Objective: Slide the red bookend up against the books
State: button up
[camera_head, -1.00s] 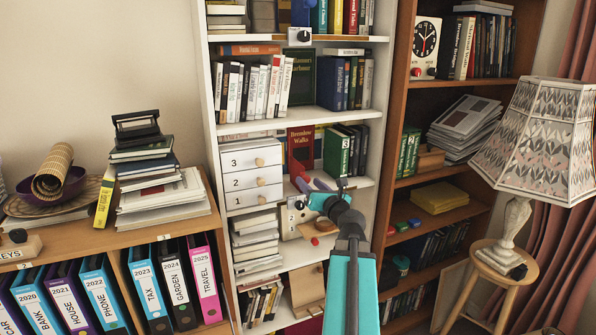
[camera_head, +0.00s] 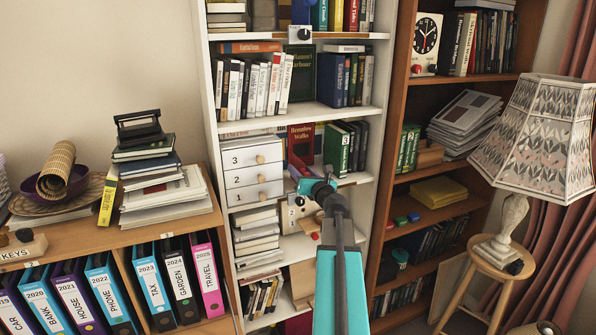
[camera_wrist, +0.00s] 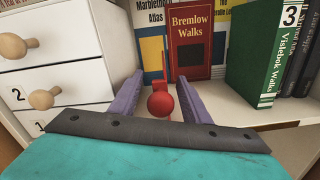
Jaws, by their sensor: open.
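The red bookend (camera_wrist: 161,103) shows in the wrist view as a round red knob with a thin upright red part behind it. My gripper (camera_wrist: 158,84) is open, with one purple finger on each side of the knob; I cannot tell whether either finger touches it. Behind it stands the red book "Bremlow Walks" (camera_wrist: 190,40). A green book marked 3 (camera_wrist: 266,55) leans to its right, beside dark books. In the head view my gripper (camera_head: 300,175) reaches into the white bookcase shelf in front of these books, and largely hides the bookend there.
A white drawer unit (camera_head: 253,174) with wooden knobs stands close on the left of my gripper, on the same shelf (camera_head: 352,180). The shelf board above bears a row of books. A brown bookcase (camera_head: 440,170) and a lamp (camera_head: 536,140) stand to the right.

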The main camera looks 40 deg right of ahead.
jog(key=shift+w+d, duration=0.15)
jog(key=shift+w, duration=0.25)
jog(key=shift+c, duration=0.3)
grip_shut()
